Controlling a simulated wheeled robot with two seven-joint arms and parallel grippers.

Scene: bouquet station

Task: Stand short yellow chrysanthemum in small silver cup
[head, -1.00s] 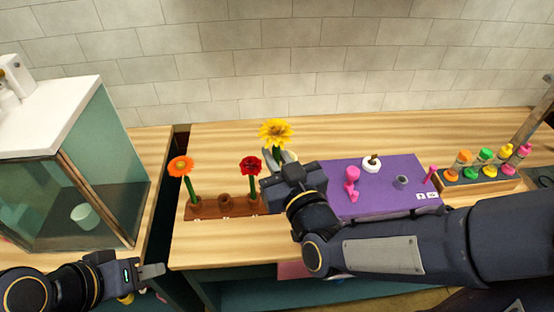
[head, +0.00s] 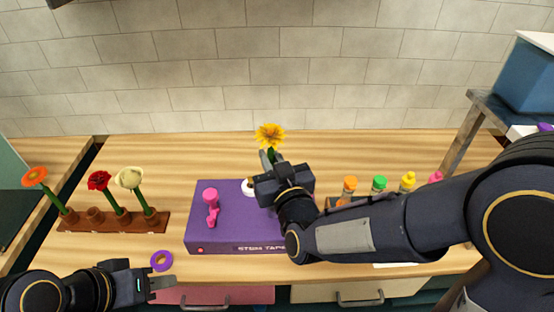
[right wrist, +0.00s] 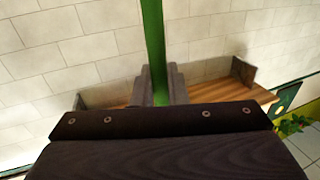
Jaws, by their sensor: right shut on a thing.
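The yellow chrysanthemum (head: 270,137) stands roughly upright in my right gripper (head: 268,160), above the back of the purple mat. In the right wrist view its green stem (right wrist: 153,45) runs up between the closed fingers (right wrist: 158,88). The small silver cup does not show now; my right gripper and forearm cover the right part of the mat. My left gripper (head: 160,283) hangs low at the front left, away from the flower, and its finger gap cannot be made out.
The purple mat (head: 225,235) bears a pink object (head: 211,205) and a white round piece (head: 248,187). A brown rack (head: 80,225) with several flowers is at left. Coloured bottles (head: 379,185) stand behind my right arm.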

